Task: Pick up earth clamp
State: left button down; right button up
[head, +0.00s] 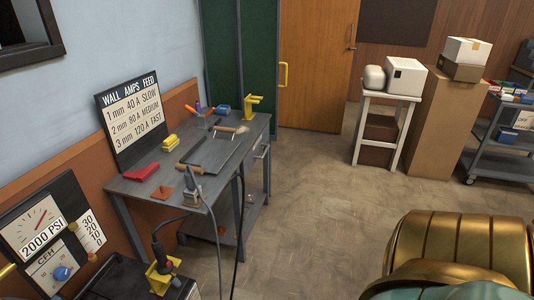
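A grey clamp with a cable running from it, which looks like the earth clamp (192,187), stands at the front right corner of the grey metal workbench (130,186). Its dark cable hangs over the bench edge towards the floor. It is small in the head view, so I cannot tell whether its jaws grip the bench edge or just rest there. Neither of my grippers is in view.
The bench also holds a red cloth (141,172), a yellow block (170,141), a dark tray (215,150), a brush and a yellow stand (253,104). A dark-handled tool sits in a yellow holder (158,278) at lower left. The floor (300,200) right of the bench is clear.

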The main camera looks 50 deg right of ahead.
aim_at(191, 195)
jog(key=z, duration=1.05)
